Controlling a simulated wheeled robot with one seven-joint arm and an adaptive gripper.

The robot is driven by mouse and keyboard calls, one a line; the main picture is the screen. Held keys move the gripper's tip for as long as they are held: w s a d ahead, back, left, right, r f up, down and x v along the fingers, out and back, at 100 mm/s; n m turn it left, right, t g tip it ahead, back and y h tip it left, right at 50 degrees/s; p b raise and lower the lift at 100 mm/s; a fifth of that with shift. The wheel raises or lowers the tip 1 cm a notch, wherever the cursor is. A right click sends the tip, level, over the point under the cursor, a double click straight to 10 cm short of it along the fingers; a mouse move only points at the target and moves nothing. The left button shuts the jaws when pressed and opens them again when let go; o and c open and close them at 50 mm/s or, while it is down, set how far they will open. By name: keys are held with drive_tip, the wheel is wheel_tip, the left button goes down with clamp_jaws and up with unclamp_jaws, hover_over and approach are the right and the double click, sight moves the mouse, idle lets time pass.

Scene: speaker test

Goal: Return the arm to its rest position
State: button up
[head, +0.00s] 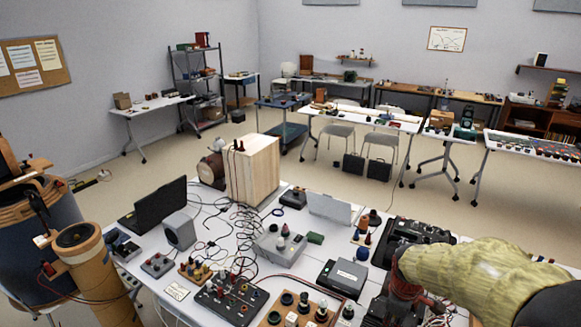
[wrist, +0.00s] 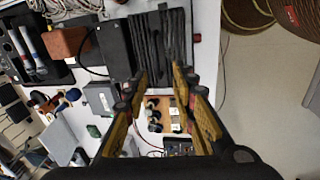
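My arm (head: 475,268) reaches in from the lower right of the head view, wearing a yellow-green sleeve. Its dark and reddish end hangs over the right part of the white worktable (head: 150,262). In the wrist view my gripper (wrist: 163,88) has its yellow-padded fingers spread wide apart. Nothing is held between them. Through the gap, a small wooden board with dark knobs (wrist: 158,112) shows on the table below. The fingertips are hard to make out in the head view.
A pale wooden cabinet (head: 252,170), a black laptop (head: 158,205), a grey speaker box (head: 180,231) and many cables crowd the table. Dark ridged equipment (wrist: 172,45) lies near the table edge beyond my fingers. Open floor (head: 430,212) lies behind the table.

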drive_tip(key=s+a+r+m+t+b, duration=0.2)
drive_tip(key=s+a+r+m+b, duration=0.2)
drive_tip(key=s, duration=0.4)
drive_tip(key=s+a+r+m+t+y+b, duration=0.1)
drive_tip(key=s+a+r+m+b, duration=0.3)
drive_tip(key=s+a+r+m, duration=0.2)
drive_tip(key=s+a+r, duration=0.1)
drive_tip(key=s+a, duration=0.1)
drive_tip(key=s, duration=0.1)
drive_tip(key=shift+s+a+t, duration=0.2)
drive_tip(key=shift+t, duration=0.2)
idle(1.1)
